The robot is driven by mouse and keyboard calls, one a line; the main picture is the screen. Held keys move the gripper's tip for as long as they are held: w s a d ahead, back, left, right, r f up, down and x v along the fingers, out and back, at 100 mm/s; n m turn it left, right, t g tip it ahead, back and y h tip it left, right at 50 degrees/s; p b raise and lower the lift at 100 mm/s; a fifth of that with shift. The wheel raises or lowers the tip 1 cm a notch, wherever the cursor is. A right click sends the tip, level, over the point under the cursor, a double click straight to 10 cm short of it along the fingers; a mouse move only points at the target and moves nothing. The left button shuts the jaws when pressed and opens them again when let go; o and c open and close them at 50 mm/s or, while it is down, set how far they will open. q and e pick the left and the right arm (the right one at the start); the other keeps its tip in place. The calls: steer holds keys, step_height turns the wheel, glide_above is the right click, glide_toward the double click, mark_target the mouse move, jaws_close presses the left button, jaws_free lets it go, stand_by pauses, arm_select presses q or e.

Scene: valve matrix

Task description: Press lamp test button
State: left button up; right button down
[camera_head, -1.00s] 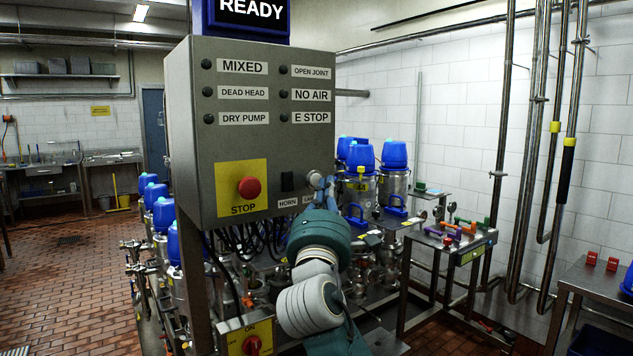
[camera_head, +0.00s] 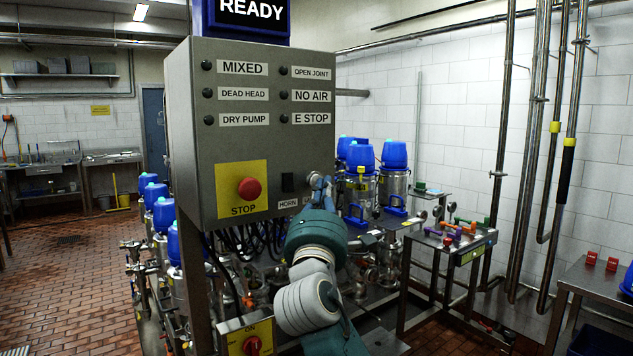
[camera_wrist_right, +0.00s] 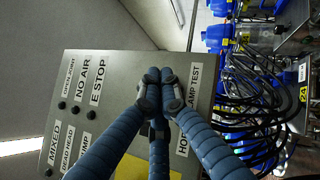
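The grey control box (camera_head: 300,150) hangs in the middle of the head view. My right gripper (camera_head: 315,180) is at its lower right front, beside the black horn switch (camera_head: 288,183). The lamp test button itself is hidden behind my fingers, and in the head view its label is mostly covered too. In the right wrist view the LAMP TEST label (camera_wrist_right: 195,86) shows just right of the fingertips (camera_wrist_right: 160,88), which are drawn together with nothing seen between them. I cannot tell whether they touch the button. My left gripper is not in view.
A red STOP button (camera_head: 249,188) on a yellow plate is left on the same box. Lamps with labels such as MIXED (camera_head: 243,68) are above. A blue READY display (camera_head: 250,18) tops the box. Black hoses (camera_wrist_right: 255,95) and blue-capped valves (camera_head: 362,158) are close by.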

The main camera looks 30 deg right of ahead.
steer(key=shift+w, duration=0.4)
stand_by(0.6)
steer(key=shift+s, duration=0.15)
steer(key=shift+s+p, duration=0.4)
steer(key=shift+s, duration=0.3)
steer(key=shift+s+d+p, duration=0.2)
steer(key=shift+s+p, duration=0.5)
steer(key=shift+s, duration=1.75)
